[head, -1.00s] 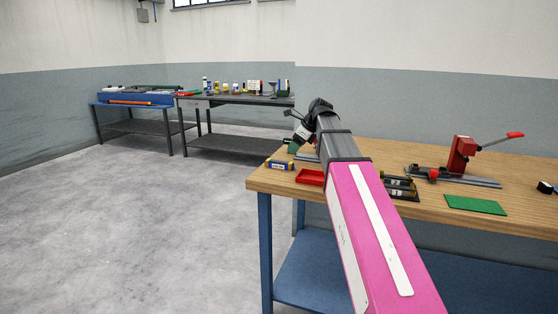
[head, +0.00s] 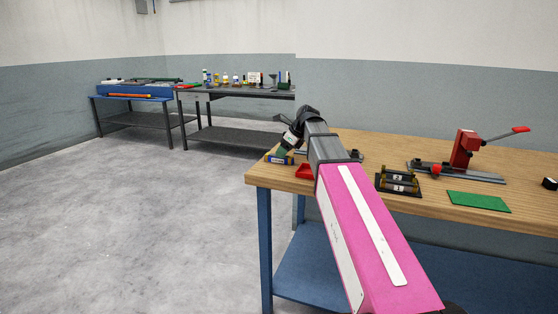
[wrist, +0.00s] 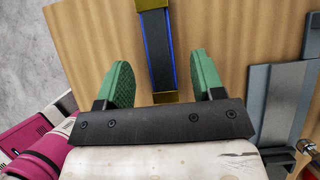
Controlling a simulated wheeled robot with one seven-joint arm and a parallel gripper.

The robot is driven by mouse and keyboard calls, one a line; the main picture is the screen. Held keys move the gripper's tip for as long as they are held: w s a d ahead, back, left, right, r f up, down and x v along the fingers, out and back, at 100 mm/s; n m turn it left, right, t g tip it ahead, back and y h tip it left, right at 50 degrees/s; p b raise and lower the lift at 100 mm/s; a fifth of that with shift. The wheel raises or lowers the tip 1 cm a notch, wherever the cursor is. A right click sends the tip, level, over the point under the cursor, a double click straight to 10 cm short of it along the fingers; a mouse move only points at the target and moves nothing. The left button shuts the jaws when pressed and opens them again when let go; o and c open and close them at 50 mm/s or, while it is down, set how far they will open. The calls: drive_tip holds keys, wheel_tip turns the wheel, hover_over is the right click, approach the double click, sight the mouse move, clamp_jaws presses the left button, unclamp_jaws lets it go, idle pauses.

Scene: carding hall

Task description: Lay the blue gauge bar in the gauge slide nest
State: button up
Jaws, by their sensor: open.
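The blue gauge bar (head: 279,159) lies on the near left corner of the wooden bench, close to its edge. In the wrist view the bar (wrist: 157,50) shows a dark top face, blue sides and yellow ends. My gripper (wrist: 162,72) is open, with one green finger on each side of the bar's line and a gap on both sides. In the head view my gripper (head: 286,148) is just above the bar. A grey metal slide-like fixture (wrist: 283,100) is at the right of the wrist view; I cannot tell whether it is the gauge slide nest.
A black rack (head: 397,182), a green mat (head: 479,201) and a red lever press (head: 466,148) stand farther right on the bench (head: 340,193). Two other tables stand along the back wall.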

drive_tip(key=shift+x, duration=1.45)
drive_tip(key=c, duration=1.1)
clamp_jaws()
drive_tip(key=shift+r, duration=0.1)
